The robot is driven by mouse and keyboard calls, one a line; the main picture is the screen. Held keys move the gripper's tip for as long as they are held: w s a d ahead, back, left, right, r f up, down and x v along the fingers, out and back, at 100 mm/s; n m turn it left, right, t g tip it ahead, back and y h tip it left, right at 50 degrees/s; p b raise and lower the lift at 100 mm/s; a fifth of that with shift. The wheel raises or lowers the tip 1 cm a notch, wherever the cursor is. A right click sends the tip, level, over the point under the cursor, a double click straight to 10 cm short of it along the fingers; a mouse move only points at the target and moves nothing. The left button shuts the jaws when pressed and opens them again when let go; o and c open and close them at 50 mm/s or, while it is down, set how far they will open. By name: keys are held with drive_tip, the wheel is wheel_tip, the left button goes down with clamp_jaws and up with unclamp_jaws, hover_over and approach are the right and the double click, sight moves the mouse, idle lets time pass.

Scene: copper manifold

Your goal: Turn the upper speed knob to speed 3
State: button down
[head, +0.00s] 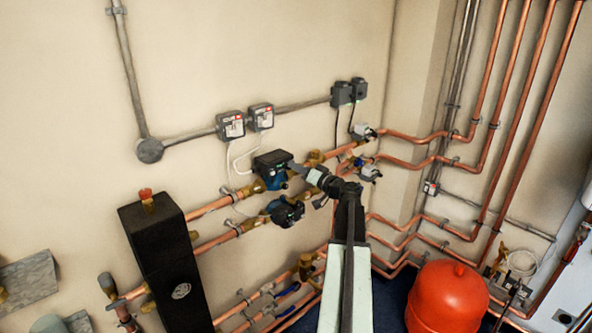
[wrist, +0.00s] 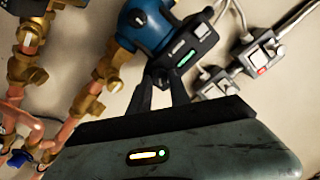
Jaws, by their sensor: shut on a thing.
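The upper pump (head: 272,164) has a black control box and a blue body, set in the upper copper line. In the wrist view its blue body (wrist: 143,22) and black box (wrist: 185,48) with a small green display fill the top middle. My gripper (head: 294,168) reaches to the front of this pump from the right. In the wrist view the dark fingers of my gripper (wrist: 164,78) meet the near side of the black box. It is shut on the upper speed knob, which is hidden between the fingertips. The knob's setting cannot be read.
A lower pump (head: 285,212) sits just below. Copper pipes and brass valves (head: 306,265) run close around both. Two grey switch boxes (head: 232,126) hang above with white cables. A black tank (head: 160,262) stands left, and a red vessel (head: 447,297) stands low at right.

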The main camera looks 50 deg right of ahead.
drive_tip(key=c, duration=1.2)
unclamp_jaws()
drive_tip(key=shift+w, duration=0.1)
drive_tip(key=s, duration=0.7)
drive_tip(key=shift+s+a, duration=0.3)
drive_tip(key=shift+s, duration=0.1)
